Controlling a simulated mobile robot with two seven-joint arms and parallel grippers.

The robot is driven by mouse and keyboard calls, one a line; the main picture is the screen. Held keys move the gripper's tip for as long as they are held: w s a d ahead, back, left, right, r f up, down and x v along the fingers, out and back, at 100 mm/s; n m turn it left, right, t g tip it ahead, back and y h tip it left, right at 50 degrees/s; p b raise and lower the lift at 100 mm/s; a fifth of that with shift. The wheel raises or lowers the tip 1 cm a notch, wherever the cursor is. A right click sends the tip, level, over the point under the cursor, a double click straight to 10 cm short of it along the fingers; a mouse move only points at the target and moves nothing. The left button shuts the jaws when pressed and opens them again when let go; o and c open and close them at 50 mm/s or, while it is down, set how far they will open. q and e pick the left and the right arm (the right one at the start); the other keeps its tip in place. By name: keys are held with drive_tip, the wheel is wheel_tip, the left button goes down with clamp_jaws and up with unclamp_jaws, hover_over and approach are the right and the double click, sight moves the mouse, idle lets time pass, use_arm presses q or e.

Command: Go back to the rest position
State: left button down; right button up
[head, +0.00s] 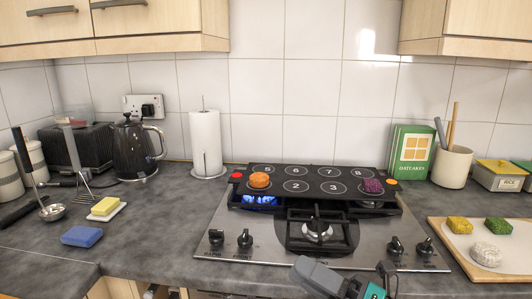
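My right gripper (345,283) shows at the bottom edge, in front of the hob. A grey part, a dark part and a teal patch of it are seen, cut off by the frame, and its opening is unclear. Nothing is seen held in it. My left gripper is not in view. A black numbered board (315,184) lies across the back of the hob. An orange round item (259,180) sits at its left and a purple scrubber (372,185) at its right.
The steel hob (270,238) has a black pan support and front knobs. A kettle (136,150) and paper roll (206,143) stand behind. A board with several scrubbers (450,266) lies right.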

drive_tip(key=s+d+f+m+h, duration=0.3)
drive_tip(key=s+f+m+h, duration=0.1)
drive_tip(key=f+m, duration=0.5)
drive_tip(key=s+d+f+m+h, duration=0.4)
drive_tip(key=f+m+h, duration=0.3)
drive_tip(key=f+m, duration=0.3)
drive_tip(key=s+d+f+m+t+h, duration=0.1)
drive_tip(key=s+d+f+m+h, duration=0.2)
drive_tip(key=f+m, duration=0.6)
drive_tip(key=s+m+h, duration=0.2)
drive_tip(key=m+h, duration=0.1)
drive_tip(key=m, duration=0.2)
drive_tip(key=shift+d+f, duration=0.25)
drive_tip(key=shift+d, duration=0.15)
drive_tip(key=shift+w, duration=0.1)
